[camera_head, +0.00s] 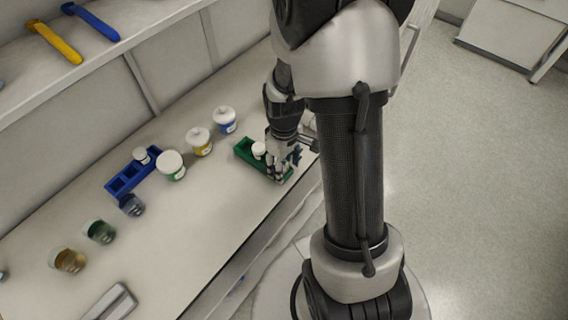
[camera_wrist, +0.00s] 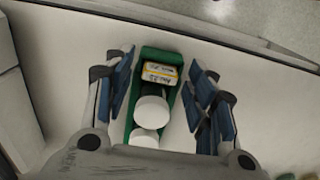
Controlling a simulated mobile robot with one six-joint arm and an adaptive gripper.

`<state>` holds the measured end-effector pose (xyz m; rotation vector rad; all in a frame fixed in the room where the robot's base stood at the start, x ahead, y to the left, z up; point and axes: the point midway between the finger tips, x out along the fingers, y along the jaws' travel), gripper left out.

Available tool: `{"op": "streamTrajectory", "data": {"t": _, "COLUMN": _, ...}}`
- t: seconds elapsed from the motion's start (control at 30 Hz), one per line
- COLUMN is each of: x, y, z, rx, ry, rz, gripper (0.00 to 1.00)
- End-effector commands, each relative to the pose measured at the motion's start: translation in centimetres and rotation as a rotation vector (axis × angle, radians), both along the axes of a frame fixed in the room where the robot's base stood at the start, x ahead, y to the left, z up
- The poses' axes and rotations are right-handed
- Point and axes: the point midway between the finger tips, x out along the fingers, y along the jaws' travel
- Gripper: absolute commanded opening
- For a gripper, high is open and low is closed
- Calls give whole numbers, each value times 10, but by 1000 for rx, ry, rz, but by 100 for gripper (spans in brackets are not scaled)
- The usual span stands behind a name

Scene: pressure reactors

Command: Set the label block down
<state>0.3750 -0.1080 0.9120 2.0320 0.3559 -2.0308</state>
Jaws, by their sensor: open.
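The label block (camera_wrist: 160,72), a small block with a yellow edge and dark lettering on its pale faces, sits in the far end of the green rack (camera_wrist: 147,56) in the wrist view. My gripper (camera_wrist: 165,85) is open, its blue-padded fingers on either side of the rack, apart from the block. Two white caps (camera_wrist: 152,110) (camera_wrist: 145,138) are in the same rack, nearer my wrist. In the head view my gripper (camera_head: 284,160) is down at the right end of the green rack (camera_head: 244,150) and hides the block.
A blue rack (camera_head: 122,180) and several white-lidded jars (camera_head: 199,142) stand to the left on the bench. Open beakers (camera_head: 100,231) stand nearer the front left. The bench edge is close to the right of my gripper. A shelf with yellow (camera_head: 55,42) and blue (camera_head: 91,21) tools is above.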

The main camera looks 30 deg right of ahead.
Motion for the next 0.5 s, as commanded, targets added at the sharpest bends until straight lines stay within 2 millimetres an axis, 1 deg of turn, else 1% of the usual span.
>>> {"op": "streamTrajectory", "data": {"t": 0.13, "x": 0, "y": 0, "z": 2, "rx": 0, "ry": 0, "rz": 0, "gripper": 51}}
{"op": "streamTrajectory", "data": {"t": 0.23, "x": 1, "y": 0, "z": 10, "rx": 0, "ry": -2, "rz": 0, "gripper": 51}}
{"op": "streamTrajectory", "data": {"t": 0.37, "x": 1, "y": 0, "z": 34, "rx": -1, "ry": -5, "rz": 0, "gripper": 51}}
{"op": "streamTrajectory", "data": {"t": 0.5, "x": 1, "y": 0, "z": 67, "rx": -2, "ry": -6, "rz": 0, "gripper": 51}}
